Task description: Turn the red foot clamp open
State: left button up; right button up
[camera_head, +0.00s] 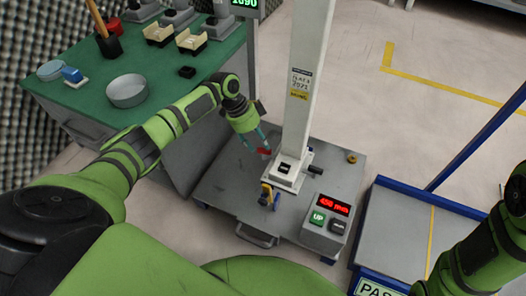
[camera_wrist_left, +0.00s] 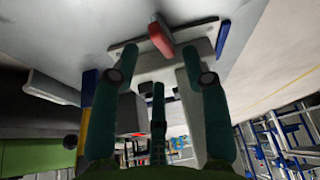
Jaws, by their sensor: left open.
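The red foot clamp (camera_head: 264,151) is a small red lever at the left side of the white column's foot plate (camera_head: 289,178). In the left wrist view the red clamp (camera_wrist_left: 160,38) shows as a rounded red bar at the edge of a pale plate, near top centre. My left gripper (camera_head: 256,144) is open and reaches down just beside the red clamp. In the left wrist view its fingers (camera_wrist_left: 158,54) are spread, with the clamp beyond and between the tips. I cannot tell whether a finger touches it. My right gripper is out of the picture.
The column (camera_head: 308,75) rises from a grey cart (camera_head: 225,180). A yellow-and-blue clamp (camera_head: 267,194), a black lever (camera_head: 315,170) and a yellow knob (camera_head: 351,158) are around the foot. A control box (camera_head: 325,222) stands in front. A green bench (camera_head: 75,105) is at left.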

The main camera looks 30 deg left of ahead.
aim_at(264, 150)
pick_arm(q)
jog(key=b+x, duration=0.2)
jog(key=x, duration=0.2)
grip_shut()
jog(key=shift+r, duration=0.1)
